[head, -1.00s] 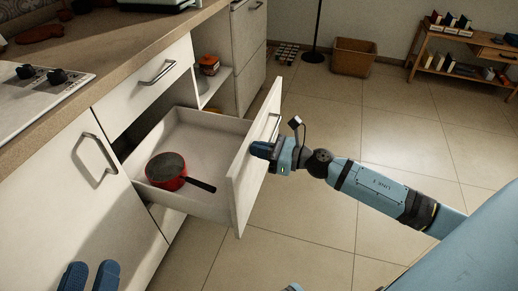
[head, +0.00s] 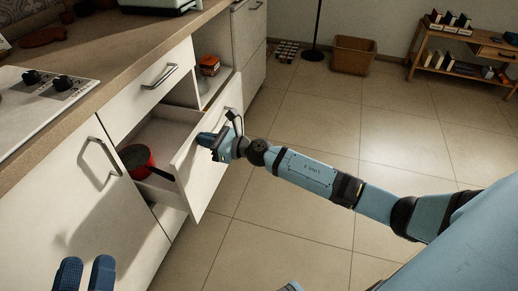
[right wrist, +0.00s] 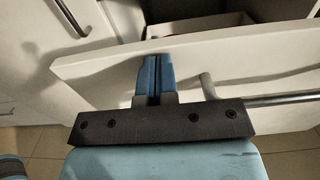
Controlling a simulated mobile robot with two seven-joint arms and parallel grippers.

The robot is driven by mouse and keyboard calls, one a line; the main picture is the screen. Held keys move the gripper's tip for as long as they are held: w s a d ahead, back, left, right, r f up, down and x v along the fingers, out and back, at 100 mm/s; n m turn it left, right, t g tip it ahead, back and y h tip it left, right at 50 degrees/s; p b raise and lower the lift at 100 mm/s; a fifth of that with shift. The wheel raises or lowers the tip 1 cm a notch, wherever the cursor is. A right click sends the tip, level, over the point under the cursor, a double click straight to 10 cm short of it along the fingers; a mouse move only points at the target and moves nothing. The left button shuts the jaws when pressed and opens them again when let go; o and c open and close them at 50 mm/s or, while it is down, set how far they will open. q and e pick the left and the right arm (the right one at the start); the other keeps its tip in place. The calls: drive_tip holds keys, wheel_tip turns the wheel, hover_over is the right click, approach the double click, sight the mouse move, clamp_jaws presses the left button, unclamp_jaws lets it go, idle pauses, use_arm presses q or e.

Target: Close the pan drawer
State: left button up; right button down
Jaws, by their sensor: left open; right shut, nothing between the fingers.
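The white pan drawer (head: 204,165) is partly pulled out of the cabinet under the counter. A red pan (head: 136,161) with a dark handle lies inside it, close to the cabinet opening. My right gripper (head: 206,138) is shut and empty, with its fingers at the outer face of the drawer front. In the right wrist view, the closed blue fingers (right wrist: 155,75) lie against or just before the drawer front (right wrist: 105,80), beside the metal bar handle (right wrist: 265,101). My left gripper (head: 84,272) is open and empty at the lower left, in front of the lower cabinet door.
A closed drawer (head: 150,90) sits above, and an open shelf niche (head: 214,88) with small items stands behind. The stove (head: 45,98) is on the counter at left. The tiled floor (head: 310,120) to the right is clear. A brown basket (head: 355,56) stands by the wall.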

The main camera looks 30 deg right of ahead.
use_arm(q)
wheel_tip(320, 180, down, 6)
drive_tip(key=g+b, duration=0.2)
drive_tip(key=b, duration=0.2)
drive_tip(key=shift+d+m, duration=0.3)
drive_tip(key=shift+d, duration=0.1)
use_arm(e)
drive_tip(key=x, duration=1.9)
drive_tip(key=shift+r, duration=0.25)
